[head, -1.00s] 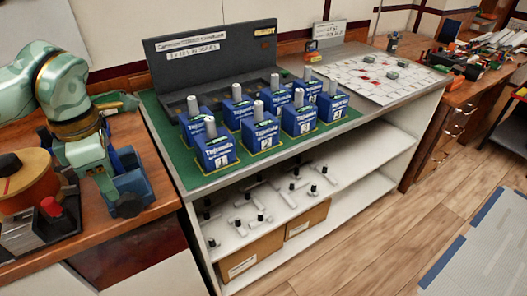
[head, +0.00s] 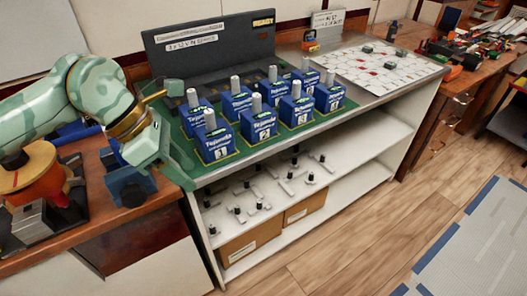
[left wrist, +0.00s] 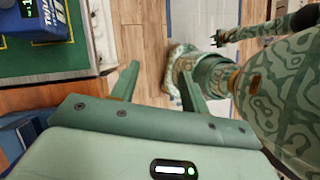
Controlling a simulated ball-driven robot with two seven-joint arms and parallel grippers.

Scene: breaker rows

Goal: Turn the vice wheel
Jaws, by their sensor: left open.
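The blue vice (head: 132,183) sits on the wooden bench at the left in the head view. Its dark wheel (head: 133,196) faces the front. My left gripper (head: 176,135) is open and empty, above and to the right of the vice, with its fingers pointing right toward the green mat. It hides part of the vice's top. In the left wrist view its two fingers (left wrist: 158,77) are spread with nothing between them. A blue block at the left edge there may be the vice. What looks like my right gripper (left wrist: 219,38) is small at the top; its jaws are unclear.
Several blue breaker blocks (head: 263,122) stand on the green mat close to my left gripper. A dark panel (head: 205,50) rises behind them. A red spool (head: 45,183) stands left of the vice. The floor (head: 350,235) in front is clear.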

